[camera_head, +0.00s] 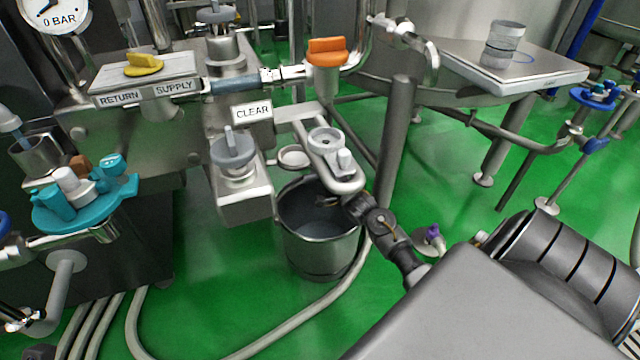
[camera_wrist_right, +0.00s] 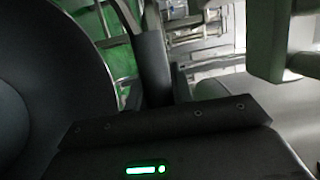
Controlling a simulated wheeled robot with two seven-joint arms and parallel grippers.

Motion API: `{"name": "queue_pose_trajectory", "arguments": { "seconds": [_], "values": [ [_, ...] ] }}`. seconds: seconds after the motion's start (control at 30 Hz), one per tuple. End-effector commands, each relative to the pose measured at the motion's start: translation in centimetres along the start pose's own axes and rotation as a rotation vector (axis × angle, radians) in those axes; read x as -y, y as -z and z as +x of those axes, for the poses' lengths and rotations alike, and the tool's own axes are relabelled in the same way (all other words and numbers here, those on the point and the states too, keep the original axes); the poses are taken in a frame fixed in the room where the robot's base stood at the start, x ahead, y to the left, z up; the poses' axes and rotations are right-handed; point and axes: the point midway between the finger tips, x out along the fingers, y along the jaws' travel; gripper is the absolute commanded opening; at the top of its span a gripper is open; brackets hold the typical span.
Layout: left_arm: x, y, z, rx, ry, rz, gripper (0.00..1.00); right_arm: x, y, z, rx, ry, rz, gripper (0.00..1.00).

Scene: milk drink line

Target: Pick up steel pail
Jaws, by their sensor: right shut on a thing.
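The steel pail (camera_head: 318,250) is an open, dark grey metal bucket below the valve manifold in the head view. It looks upright. I cannot tell whether its base touches the green floor. My right gripper (camera_head: 352,207) is at the pail's upper right rim, shut on the pail. The fingertips are small and partly lost against the dark rim, so the exact grip on rim or handle is unclear. In the right wrist view, large dark surfaces fill the near part and the contact is hidden.
A steel bracket with a grey knob (camera_head: 326,141) overhangs the pail closely. The block with the grey valve (camera_head: 233,150) is to its left. A post (camera_head: 396,130) stands behind right. A pale hose (camera_head: 300,325) curves around below.

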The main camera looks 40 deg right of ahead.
Motion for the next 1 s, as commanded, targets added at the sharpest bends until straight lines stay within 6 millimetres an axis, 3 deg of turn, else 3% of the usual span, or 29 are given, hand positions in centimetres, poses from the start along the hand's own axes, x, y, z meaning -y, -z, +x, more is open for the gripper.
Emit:
{"name": "queue_pose_trajectory", "arguments": {
  "seconds": [0.07, 0.33, 0.5, 0.87, 1.0],
  "values": [
    [0.0, 0.0, 0.1, 0.001, 0.0, 0.0, 0.34, 0.9, 0.0, 0.2, 0.001, 0.02, -0.003, 0.0],
    [0.0, 0.0, 0.2, 0.001, 0.0, 0.0, 0.34, 1.0, 0.1, 0.2, 0.0, 0.017, -0.002, 0.0],
    [0.1, 0.2, 0.7, -0.002, 0.004, -0.001, 0.34, 2.1, 0.1, 0.1, 0.0, 0.017, -0.002, 0.0],
    [0.1, 0.4, -0.2, 0.061, 0.024, -0.008, 0.34, 4.7, 0.1, 0.2, -0.001, 0.02, -0.003, 0.0],
    [0.1, 0.7, -0.5, 0.068, 0.029, -0.01, 0.34, 4.5, 0.1, -0.8, -0.001, 0.018, -0.002, 0.0]
  ]
}}
